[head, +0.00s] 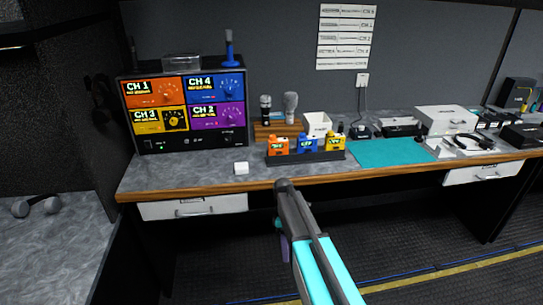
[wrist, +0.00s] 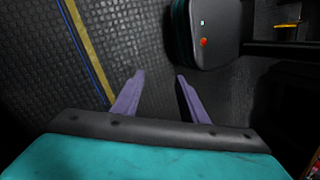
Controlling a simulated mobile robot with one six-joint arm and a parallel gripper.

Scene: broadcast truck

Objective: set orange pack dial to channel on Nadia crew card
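The orange pack (head: 278,145) stands at the left end of a dark rack on the desk, beside a blue pack (head: 307,144) and a yellow pack (head: 335,142). Each has a small lit display; I cannot read the orange one or make out its dial setting. Several white paper strips marked CH (head: 346,37) hang on the back wall; their names are too small to read, so I cannot tell which is Nadia's. My gripper (wrist: 160,82) is open and empty, its purple fingers apart above the floor. In the head view my arm is in front of the desk, below the packs.
A monitor unit (head: 190,143) with orange, blue, yellow and purple channel panels stands at the left. Microphones (head: 290,106) stand behind the rack. A teal mat (head: 395,151) to the right is bare.

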